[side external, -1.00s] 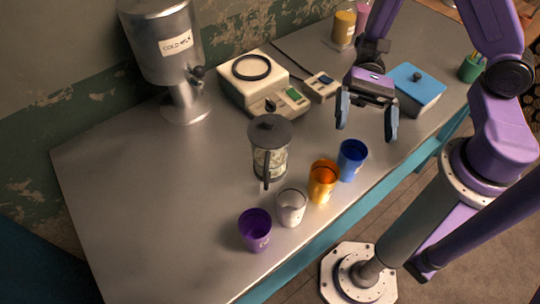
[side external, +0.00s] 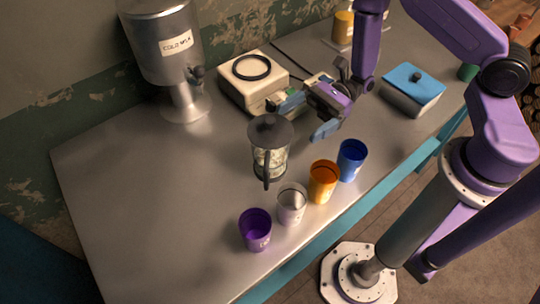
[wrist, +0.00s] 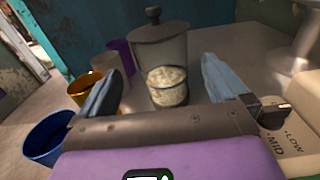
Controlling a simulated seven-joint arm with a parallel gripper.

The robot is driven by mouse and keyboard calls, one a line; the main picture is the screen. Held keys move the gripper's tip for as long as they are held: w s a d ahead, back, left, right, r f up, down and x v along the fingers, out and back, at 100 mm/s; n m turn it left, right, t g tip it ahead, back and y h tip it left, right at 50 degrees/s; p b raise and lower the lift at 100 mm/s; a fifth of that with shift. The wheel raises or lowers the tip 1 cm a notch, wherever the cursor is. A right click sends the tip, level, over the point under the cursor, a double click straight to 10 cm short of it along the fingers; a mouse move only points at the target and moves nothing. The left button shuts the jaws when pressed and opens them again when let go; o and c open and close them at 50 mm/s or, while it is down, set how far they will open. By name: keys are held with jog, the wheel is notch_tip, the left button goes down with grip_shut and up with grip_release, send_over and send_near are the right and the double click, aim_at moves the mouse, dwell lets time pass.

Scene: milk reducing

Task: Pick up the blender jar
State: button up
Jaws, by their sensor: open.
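The blender jar (side external: 270,148) stands upright on the table, with a dark lid, a dark handle and pale contents in its clear lower part. In the wrist view the jar (wrist: 165,55) is straight ahead, between and beyond the two fingertips. My gripper (side external: 306,117) is open and empty, to the right of the jar in the side view and apart from it. In the wrist view its two blue-grey fingers (wrist: 160,80) are spread wide to either side of the jar. The jar's handle does not show clearly in the wrist view.
Purple (side external: 255,229), clear (side external: 291,206), orange (side external: 322,182) and blue (side external: 351,160) cups line the front edge near the jar. The blender base (side external: 246,84) is behind my gripper. A metal dispenser (side external: 165,45) stands back left. A blue-lidded box (side external: 413,90) is right. The table's left is clear.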

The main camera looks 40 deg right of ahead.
send_near(256, 150)
jog(key=shift+w+a+f, duration=0.25)
jog(key=shift+a+f, duration=0.05)
jog(key=shift+a, duration=0.15)
jog(key=shift+a+f, duration=0.2)
jog(key=shift+a, duration=1.15)
jog(key=shift+a+f, duration=0.2)
jog(key=shift+a, duration=1.15)
jog(key=c, duration=1.4)
jog(key=shift+r, duration=0.15)
